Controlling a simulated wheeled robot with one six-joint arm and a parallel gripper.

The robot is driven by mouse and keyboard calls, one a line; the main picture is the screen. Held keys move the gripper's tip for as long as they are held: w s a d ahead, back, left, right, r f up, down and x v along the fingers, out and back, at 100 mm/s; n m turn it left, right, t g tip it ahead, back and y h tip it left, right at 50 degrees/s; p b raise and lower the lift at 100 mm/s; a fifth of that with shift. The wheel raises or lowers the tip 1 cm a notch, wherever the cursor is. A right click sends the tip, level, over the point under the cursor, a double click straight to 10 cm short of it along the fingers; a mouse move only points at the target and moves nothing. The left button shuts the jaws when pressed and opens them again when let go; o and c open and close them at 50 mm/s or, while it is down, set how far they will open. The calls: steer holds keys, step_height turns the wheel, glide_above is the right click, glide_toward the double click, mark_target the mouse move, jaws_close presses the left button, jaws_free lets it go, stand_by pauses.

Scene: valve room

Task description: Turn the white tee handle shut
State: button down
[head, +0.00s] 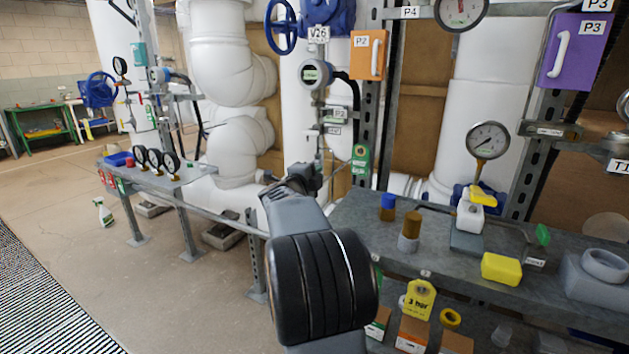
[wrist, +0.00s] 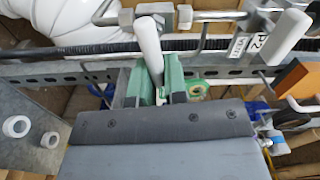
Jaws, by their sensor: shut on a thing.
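The white tee handle (wrist: 148,45) shows in the wrist view as a smooth white rounded bar. It sticks up and slightly left from between the green finger pads of my gripper (wrist: 155,84), which is shut on it. Its lower end is hidden between the pads. In the head view my gripper (head: 308,180) is at the end of my arm, in front of the pipework left of the grey upright. The handle cannot be made out there.
A grey perforated rail (wrist: 65,72) and bent metal rods lie close around the jaws. An orange P2 box (head: 368,55) is up and right. A grey shelf (head: 450,245) with several small objects stands at right; open floor (head: 100,265) is at left.

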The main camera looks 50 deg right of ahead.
steer(key=shift+f+m+b, duration=0.2)
steer(key=shift+m+b, duration=0.25)
steer(key=shift+m, duration=0.15)
steer(key=c, duration=1.1)
jaws_free()
steer(key=shift+c, duration=0.2)
steer(key=p+v, duration=0.1)
steer(key=v, duration=1.2)
steer(key=shift+a+p, duration=0.4)
